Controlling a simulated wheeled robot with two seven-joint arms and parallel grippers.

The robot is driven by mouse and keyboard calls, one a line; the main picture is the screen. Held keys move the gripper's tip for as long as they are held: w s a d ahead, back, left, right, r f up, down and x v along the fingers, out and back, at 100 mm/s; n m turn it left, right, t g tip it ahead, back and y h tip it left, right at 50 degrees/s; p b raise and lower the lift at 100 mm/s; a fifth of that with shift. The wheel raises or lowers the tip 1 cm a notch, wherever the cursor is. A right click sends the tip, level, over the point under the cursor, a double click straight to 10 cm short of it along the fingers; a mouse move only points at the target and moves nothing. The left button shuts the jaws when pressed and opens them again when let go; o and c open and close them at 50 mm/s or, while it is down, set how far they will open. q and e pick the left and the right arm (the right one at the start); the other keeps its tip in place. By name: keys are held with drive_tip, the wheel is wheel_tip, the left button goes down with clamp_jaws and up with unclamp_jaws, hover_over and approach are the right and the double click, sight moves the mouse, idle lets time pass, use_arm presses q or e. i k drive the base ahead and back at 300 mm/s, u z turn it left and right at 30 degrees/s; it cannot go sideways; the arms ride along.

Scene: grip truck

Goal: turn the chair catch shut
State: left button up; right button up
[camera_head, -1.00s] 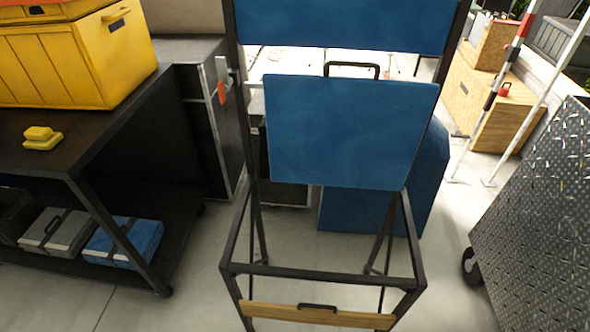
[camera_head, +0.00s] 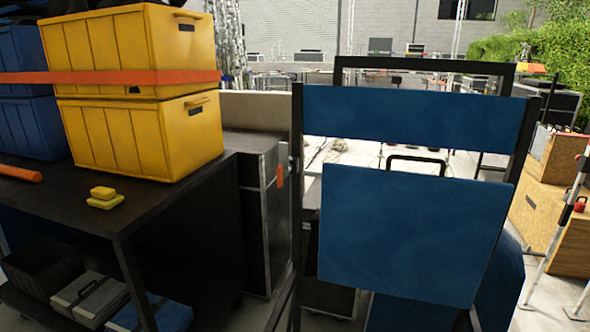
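The folding chair has a blue back panel (camera_head: 410,118) and a blue seat panel (camera_head: 410,235) that stands nearly upright, with a black handle at its top edge. A small catch with an orange-red lever (camera_head: 280,176) and a grey metal plate shows beside the chair's left post. The lever looks roughly upright; its exact fastening is too small to tell. The chair's lower frame is mostly cut off by the bottom edge. Neither of my grippers is in view.
A dark cart (camera_head: 135,210) at left carries yellow crates (camera_head: 150,135), blue crates (camera_head: 25,125) and a small yellow block (camera_head: 104,198). A black case (camera_head: 265,220) stands behind the catch.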

sight(284, 168)
drive_tip(key=z, duration=0.05)
drive_tip(key=k, duration=1.05)
drive_tip(key=u, duration=1.15)
drive_tip(key=i, duration=1.55)
drive_tip(key=z, duration=0.6)
